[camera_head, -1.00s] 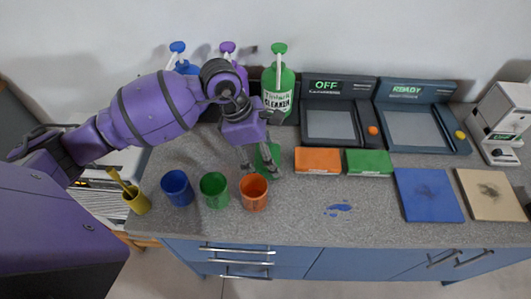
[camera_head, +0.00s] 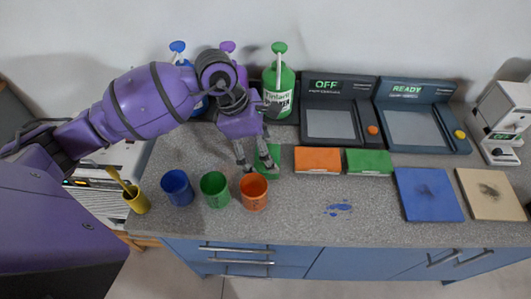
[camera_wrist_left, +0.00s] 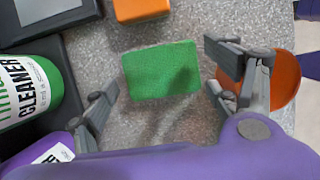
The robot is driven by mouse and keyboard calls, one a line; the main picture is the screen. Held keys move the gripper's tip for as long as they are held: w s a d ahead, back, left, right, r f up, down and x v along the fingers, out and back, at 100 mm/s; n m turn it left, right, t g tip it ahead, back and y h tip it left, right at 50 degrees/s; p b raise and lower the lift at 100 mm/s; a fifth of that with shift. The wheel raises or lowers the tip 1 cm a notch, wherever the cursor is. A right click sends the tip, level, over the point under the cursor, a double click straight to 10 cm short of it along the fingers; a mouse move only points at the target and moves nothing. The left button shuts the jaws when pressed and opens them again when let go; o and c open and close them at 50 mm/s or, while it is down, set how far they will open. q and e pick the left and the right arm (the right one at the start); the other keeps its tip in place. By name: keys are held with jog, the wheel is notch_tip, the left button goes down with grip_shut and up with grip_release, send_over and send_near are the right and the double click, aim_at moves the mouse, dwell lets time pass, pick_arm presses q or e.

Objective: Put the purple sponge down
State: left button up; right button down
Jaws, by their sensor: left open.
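I see no purple sponge in either view. A green sponge (camera_head: 266,153) lies on the grey counter behind the orange cup; it also shows in the left wrist view (camera_wrist_left: 162,70). My left gripper (camera_head: 257,166) is above the counter with its fingers pointing down by this sponge. In the left wrist view my left gripper (camera_wrist_left: 165,88) is open, its fingers apart on either side of the green sponge, with nothing held. My right gripper is not in view.
Blue (camera_head: 177,187), green (camera_head: 214,189) and orange (camera_head: 254,191) cups stand along the front. An orange block (camera_head: 317,160) and a green block (camera_head: 368,162) lie to the right. Cleaner bottles (camera_head: 279,92) stand behind. The counter around the blue stain (camera_head: 338,209) is otherwise clear.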

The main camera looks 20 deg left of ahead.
pick_arm(q)
jog(key=v, duration=1)
